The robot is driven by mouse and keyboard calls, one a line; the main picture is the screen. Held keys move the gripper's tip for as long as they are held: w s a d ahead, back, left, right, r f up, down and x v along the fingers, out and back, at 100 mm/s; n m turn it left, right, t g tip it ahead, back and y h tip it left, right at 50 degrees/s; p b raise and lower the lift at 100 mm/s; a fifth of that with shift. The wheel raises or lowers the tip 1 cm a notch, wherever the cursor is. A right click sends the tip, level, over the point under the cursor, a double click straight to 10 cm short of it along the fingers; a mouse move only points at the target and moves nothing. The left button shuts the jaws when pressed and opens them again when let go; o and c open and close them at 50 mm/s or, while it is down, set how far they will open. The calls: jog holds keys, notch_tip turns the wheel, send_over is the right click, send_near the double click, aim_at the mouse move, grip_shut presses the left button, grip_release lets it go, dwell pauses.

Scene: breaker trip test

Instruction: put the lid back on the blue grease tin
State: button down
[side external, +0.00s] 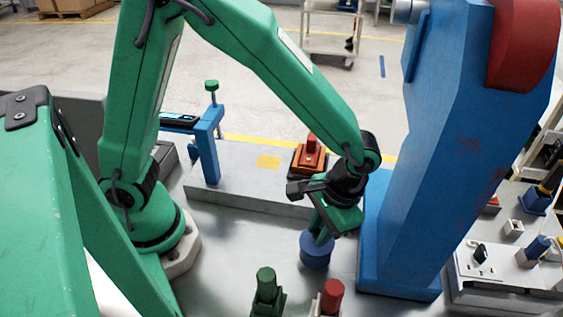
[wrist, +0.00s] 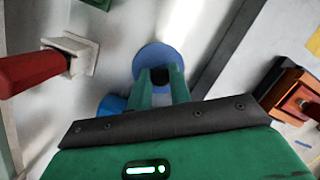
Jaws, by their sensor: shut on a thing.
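My gripper (side external: 319,228) is shut on the dark knob of a round blue lid. In the wrist view the lid (wrist: 147,58) is a blue disc at the tips of my gripper's fingers (wrist: 161,76). A rounded, brighter blue thing (wrist: 110,104), perhaps the tin, shows to the left of the fingers, partly hidden by my gripper. In the side external view a short blue cylinder, seemingly the grease tin (side external: 316,260), is just below the gripper on the grey table. I cannot tell there whether lid and tin touch.
A green button (side external: 265,285) and a red button (side external: 332,296) stand close in front. A tall blue machine (side external: 425,170) rises at the right. Behind are a low grey block (side external: 235,180) and an orange-red box (side external: 308,160). Bare table lies left of the tin.

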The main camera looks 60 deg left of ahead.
dwell(0.3)
jog(key=c, duration=0.7)
grip_release()
jog(key=shift+r, duration=0.15)
jog(key=shift+s+a+v, duration=0.15)
jog(key=shift+s+v, duration=0.05)
jog(key=shift+v, duration=0.9)
jog(key=shift+s+a+v, duration=0.1)
jog(key=shift+s+v, duration=0.1)
jog(key=shift+v, duration=0.9)
jog(key=shift+s+a+v, duration=0.15)
jog(key=shift+s+v, duration=0.05)
jog(key=shift+v, duration=0.85)
jog(key=shift+r, duration=0.2)
grip_shut()
